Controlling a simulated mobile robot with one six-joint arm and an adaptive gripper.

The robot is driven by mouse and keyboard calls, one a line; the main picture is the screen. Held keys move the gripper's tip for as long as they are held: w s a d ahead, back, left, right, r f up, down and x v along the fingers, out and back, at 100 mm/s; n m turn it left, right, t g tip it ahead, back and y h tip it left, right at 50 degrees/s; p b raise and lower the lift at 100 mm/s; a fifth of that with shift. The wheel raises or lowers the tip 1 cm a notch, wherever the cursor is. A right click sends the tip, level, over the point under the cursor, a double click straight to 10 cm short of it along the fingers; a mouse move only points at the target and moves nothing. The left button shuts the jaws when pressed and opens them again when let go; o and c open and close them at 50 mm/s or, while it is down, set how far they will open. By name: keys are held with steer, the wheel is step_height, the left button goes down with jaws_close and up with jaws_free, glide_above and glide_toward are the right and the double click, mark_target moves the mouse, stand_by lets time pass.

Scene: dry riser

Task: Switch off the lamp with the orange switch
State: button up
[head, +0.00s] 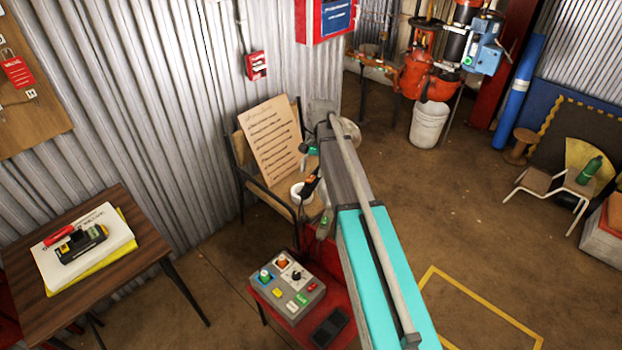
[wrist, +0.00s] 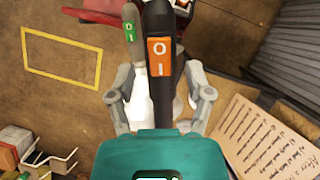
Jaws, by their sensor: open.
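The orange switch (wrist: 160,57), marked O and I, sits on a dark, upright lamp body (wrist: 160,20) in the wrist view. My gripper (wrist: 161,102) is open, with one finger on each side of the dark lamp's narrow lower part. I cannot tell whether the fingers touch it. In the head view my arm partly hides the gripper. Which side of the switch is pressed, and whether the lamp is lit, cannot be told.
A second body with a green switch (wrist: 129,30) stands close beside the orange one. A chair (head: 244,165) holds a written board (head: 268,140) and a white cup (head: 297,192). A control box (head: 287,287) lies on a red surface below.

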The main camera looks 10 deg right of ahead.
steer(key=shift+b+x, duration=0.45)
steer(key=shift+x, duration=0.35)
jaws_close()
